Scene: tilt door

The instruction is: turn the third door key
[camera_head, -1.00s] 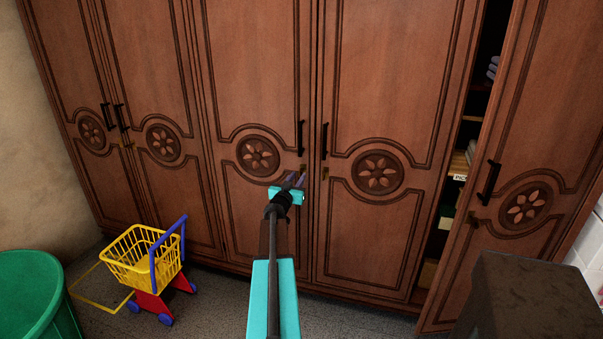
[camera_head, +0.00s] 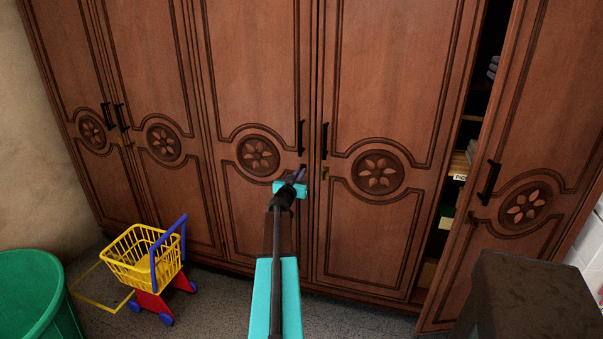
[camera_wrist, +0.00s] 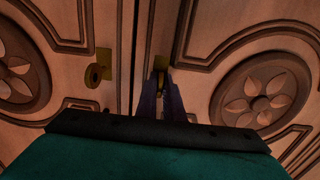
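My gripper (camera_head: 299,174) is at the key spot near the right edge of the third door (camera_head: 257,90), below its black handle. In the wrist view, which looks upside down, the two dark fingers (camera_wrist: 161,92) are close together. They are shut on the third door key (camera_wrist: 160,87), which shows between them in front of its brass plate. The key is mostly hidden by the fingers. A second brass key (camera_wrist: 94,75) sticks out of the neighbouring fourth door, at left in the wrist view and clear of my fingers.
The fourth door (camera_head: 395,80) is closed beside the third. The far right door (camera_head: 540,130) stands ajar, showing shelves. A dark stool (camera_head: 525,300) is at the lower right. A toy shopping cart (camera_head: 145,260) and green bin (camera_head: 35,290) stand at the left.

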